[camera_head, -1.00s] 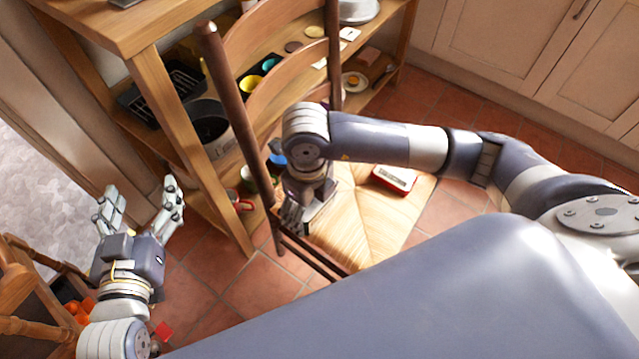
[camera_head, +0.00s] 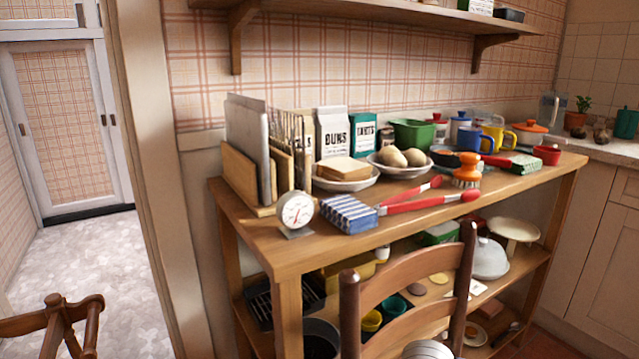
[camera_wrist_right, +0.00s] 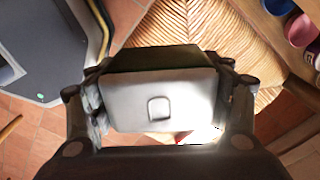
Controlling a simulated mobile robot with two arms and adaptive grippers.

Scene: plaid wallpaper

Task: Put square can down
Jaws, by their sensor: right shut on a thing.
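In the right wrist view, the square can (camera_wrist_right: 165,95) shows its silver lid with a ring pull, and a dark side. My right gripper (camera_wrist_right: 160,75) is shut on it, one finger on each side. The can is over or on the woven chair seat (camera_wrist_right: 200,30); I cannot tell whether it touches. In the head view, the wooden chair (camera_head: 415,285) shows only its upper back. My left gripper is out of view.
A wooden shelf table (camera_head: 345,245) stands behind the chair, crowded with a timer (camera_head: 296,212), a blue striped packet (camera_head: 349,213), red tongs (camera_head: 430,200) and bowls. Another chair (camera_head: 60,320) is at lower left. Pink and blue vessels (camera_wrist_right: 300,30) stand beside the seat.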

